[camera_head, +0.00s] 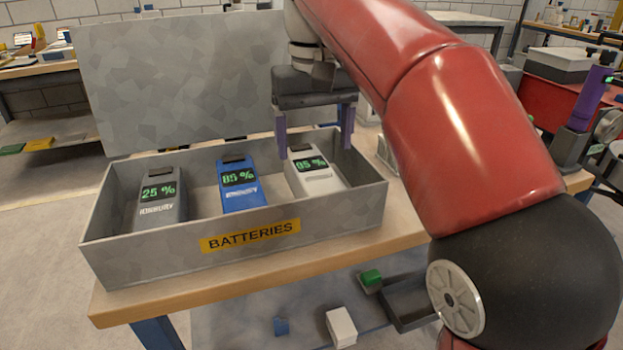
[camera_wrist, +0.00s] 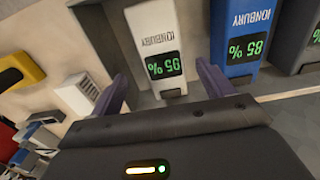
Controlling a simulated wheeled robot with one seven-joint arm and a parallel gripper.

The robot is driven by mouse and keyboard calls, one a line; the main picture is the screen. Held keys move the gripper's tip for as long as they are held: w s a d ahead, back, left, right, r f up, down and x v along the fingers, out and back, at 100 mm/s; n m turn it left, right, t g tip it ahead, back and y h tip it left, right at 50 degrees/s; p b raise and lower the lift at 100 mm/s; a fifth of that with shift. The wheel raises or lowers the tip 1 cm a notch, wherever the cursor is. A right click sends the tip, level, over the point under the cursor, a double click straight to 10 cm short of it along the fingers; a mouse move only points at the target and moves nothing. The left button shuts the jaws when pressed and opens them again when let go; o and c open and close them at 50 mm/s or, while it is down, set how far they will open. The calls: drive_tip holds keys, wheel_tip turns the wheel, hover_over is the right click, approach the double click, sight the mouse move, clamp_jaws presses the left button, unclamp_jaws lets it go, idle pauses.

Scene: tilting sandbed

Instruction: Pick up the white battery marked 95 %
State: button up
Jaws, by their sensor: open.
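The white battery (camera_head: 315,175) with a green 95 % display lies at the right end of the grey metal box labelled BATTERIES (camera_head: 225,258). My gripper (camera_head: 315,138) is open and empty, its two purple fingers above the far end of the white battery, one to each side. In the wrist view the white battery (camera_wrist: 158,40) shows upside down, ahead of my gripper (camera_wrist: 162,88) and in line with the gap between the fingers. The fingers look apart from it.
A blue battery (camera_head: 240,188) marked 85 % lies left of the white one, and a grey battery (camera_head: 162,203) marked 25 % at the far left. The box walls surround them. The raised lid (camera_head: 180,80) stands behind. The wooden bench (camera_head: 125,302) carries the box.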

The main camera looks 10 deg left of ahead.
sight(313, 167)
drive_tip(key=shift+a+f, duration=0.25)
drive_tip(key=shift+f, duration=0.35)
wheel_tip(313, 167, down, 7)
drive_tip(key=shift+s+d+r+b, duration=0.1)
drive_tip(key=shift+s+r+b, duration=0.05)
drive_tip(key=shift+b, duration=0.95)
drive_tip(key=shift+r, duration=0.1)
clamp_jaws()
